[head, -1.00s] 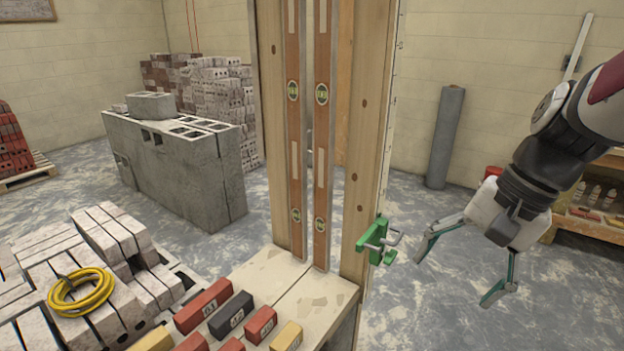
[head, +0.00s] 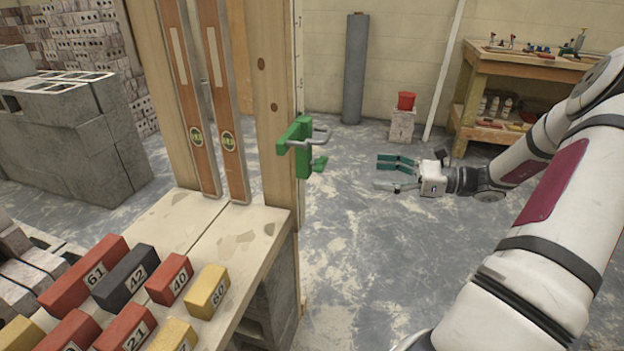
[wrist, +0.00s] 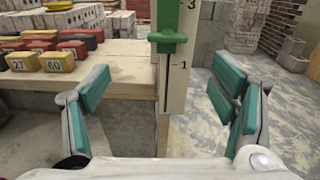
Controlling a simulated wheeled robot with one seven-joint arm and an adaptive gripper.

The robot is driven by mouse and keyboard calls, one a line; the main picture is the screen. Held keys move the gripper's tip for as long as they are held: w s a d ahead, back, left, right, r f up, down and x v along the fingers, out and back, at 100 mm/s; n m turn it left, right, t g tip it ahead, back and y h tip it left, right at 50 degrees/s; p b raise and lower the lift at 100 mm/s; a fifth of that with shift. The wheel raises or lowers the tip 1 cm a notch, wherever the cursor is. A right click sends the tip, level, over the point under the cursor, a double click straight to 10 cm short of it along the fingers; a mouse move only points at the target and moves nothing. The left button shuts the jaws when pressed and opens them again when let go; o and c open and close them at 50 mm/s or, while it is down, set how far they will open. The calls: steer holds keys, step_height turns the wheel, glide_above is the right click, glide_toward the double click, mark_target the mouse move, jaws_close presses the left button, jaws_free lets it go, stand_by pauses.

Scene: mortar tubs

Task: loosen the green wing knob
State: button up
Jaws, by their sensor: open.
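A green bracket (head: 298,148) is fixed on the side of the wooden post, with a grey bent metal hook on it. A small green wing knob (head: 319,163) sticks out low on its right side in the head view. In the wrist view the green wing knob (wrist: 167,41) shows with its wings lying roughly level, in front of a pale strip with a slot and numbers. My gripper (head: 386,174) is open and empty, to the right of the knob and apart from it, fingers pointing left towards it. In the wrist view my gripper (wrist: 162,86) has its fingers wide apart, below the knob.
Numbered blocks (head: 123,275) lie on the wooden ledge (head: 250,240) at the lower left. Two spirit levels (head: 220,100) lean by the post (head: 267,70). The floor around my gripper is clear.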

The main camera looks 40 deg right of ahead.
steer(key=b, duration=0.4)
glide_toward(318, 164)
steer(key=x, duration=0.7)
steer(key=shift+w+d+f+m+t, duration=0.3)
steer(key=shift+w+d+f+t, duration=0.05)
steer(key=shift+w+d+t, duration=0.05)
steer(key=shift+c, duration=0.5)
steer(key=c, duration=1.1)
